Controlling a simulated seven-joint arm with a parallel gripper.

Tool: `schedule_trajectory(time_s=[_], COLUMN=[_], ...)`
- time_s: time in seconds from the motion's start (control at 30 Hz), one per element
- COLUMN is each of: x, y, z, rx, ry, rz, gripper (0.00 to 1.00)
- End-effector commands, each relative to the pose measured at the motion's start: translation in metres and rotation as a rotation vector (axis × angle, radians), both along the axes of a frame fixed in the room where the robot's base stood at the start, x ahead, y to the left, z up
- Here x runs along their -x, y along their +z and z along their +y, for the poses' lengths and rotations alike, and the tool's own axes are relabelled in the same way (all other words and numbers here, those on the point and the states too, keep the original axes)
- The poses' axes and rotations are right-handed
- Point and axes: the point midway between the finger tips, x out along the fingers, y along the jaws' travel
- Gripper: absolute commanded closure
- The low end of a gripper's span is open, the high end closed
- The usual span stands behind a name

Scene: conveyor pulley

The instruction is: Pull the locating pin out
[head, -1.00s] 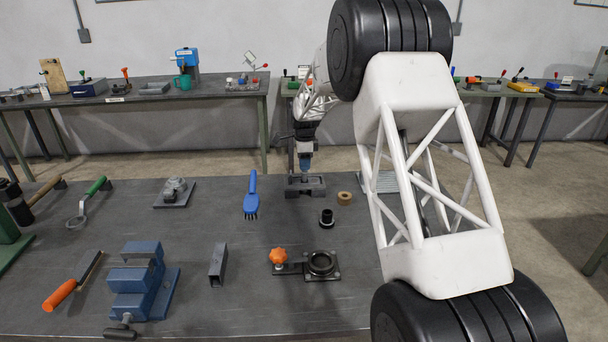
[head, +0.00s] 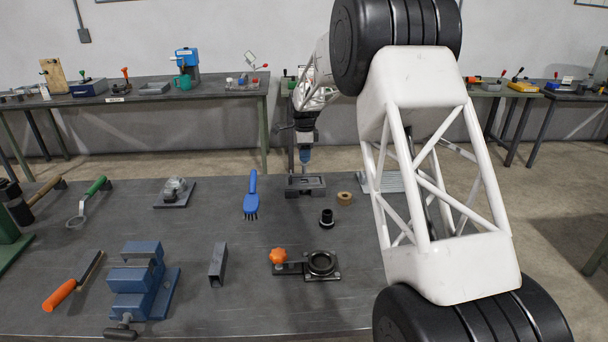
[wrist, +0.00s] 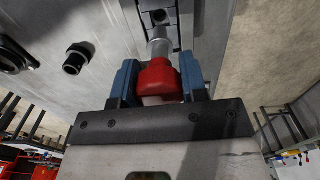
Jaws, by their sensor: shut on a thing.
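The locating pin (wrist: 158,72) has a red knob and a grey metal shaft in the wrist view. My gripper (wrist: 156,88) has blue fingers on both sides of the red knob and is shut on it. The dark fixture block (head: 306,187) stands near the back edge of the bench. My gripper (head: 305,157) is above the block in the head view. The block (wrist: 175,36) also shows beyond the pin's shaft end in the wrist view, with a dark hole. I cannot tell for sure whether the shaft tip is clear of the block.
A black bushing (head: 326,218) and a tan ring (head: 345,198) stand right of the block, close by. A blue brush (head: 251,196) lies to the left. An orange-knobbed bracket (head: 320,264) sits nearer the front. Above the bench is open space.

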Motion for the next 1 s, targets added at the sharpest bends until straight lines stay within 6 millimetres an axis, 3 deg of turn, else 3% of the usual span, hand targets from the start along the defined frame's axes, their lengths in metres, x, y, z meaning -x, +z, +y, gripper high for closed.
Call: schedule_trajectory(time_s=[1.0], x=[-0.001], y=[0.036], z=[0.000], rx=[0.000], ry=[0.000], rz=[-0.002], gripper=[1.00])
